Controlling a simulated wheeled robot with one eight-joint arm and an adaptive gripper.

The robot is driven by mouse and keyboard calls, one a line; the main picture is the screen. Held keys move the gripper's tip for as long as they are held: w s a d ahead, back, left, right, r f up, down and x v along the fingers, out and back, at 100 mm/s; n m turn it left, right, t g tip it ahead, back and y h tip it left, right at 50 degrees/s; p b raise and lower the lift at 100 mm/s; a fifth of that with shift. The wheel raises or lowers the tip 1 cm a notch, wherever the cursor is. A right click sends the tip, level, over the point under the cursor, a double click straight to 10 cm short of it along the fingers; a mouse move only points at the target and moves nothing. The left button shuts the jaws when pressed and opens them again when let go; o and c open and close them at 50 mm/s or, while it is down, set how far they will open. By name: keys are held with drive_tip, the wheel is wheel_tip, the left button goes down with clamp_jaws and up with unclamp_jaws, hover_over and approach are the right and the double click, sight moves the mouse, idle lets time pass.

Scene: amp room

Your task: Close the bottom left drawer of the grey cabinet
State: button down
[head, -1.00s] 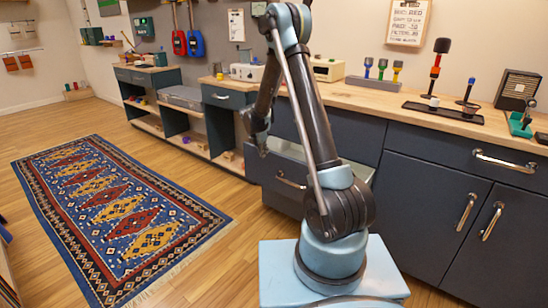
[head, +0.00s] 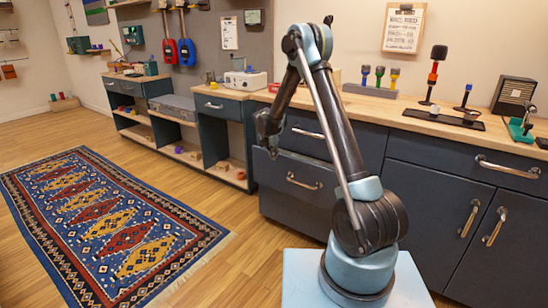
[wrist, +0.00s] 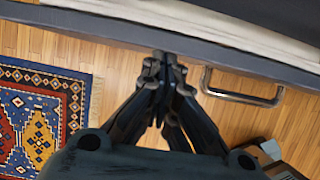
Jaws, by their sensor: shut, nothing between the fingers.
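The grey cabinet (head: 430,195) stands along the wall behind my arm. Its bottom left drawer (head: 285,195) has a dark front and a metal handle (head: 305,181), and still stands out a little from the cabinet. In the wrist view the drawer's front edge (wrist: 215,52) crosses the top, with a strip of the pale interior behind it and its handle (wrist: 243,98) right of my fingers. My gripper (wrist: 163,62) is shut and empty, its tips at the drawer front; whether they touch it I cannot tell. In the head view my gripper (head: 268,145) is at the drawer's left end.
A closed upper drawer (head: 308,133) is above it. A patterned rug (head: 105,225) lies on the wooden floor to the left. An open shelf unit (head: 185,130) stands left of the cabinet. The wooden counter (head: 400,112) carries tools and a speaker (head: 513,95).

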drive_tip(key=s+a+r, duration=0.4)
drive_tip(key=s+r, duration=0.3)
drive_tip(key=r, duration=0.2)
drive_tip(key=s+d+f+t+h, duration=0.25)
drive_tip(key=s+d+t, duration=0.2)
drive_tip(key=s, duration=0.25)
approach(290, 164)
wheel_tip(290, 164, down, 3)
drive_tip(key=w, duration=0.2)
drive_tip(key=shift+w+d+r+g, duration=0.15)
drive_tip(key=shift+w+d, duration=0.1)
drive_tip(key=shift+d, duration=0.15)
drive_tip(key=shift+w+d+g, duration=0.1)
drive_tip(key=shift+w+d, duration=0.15)
drive_tip(key=shift+d, duration=0.15)
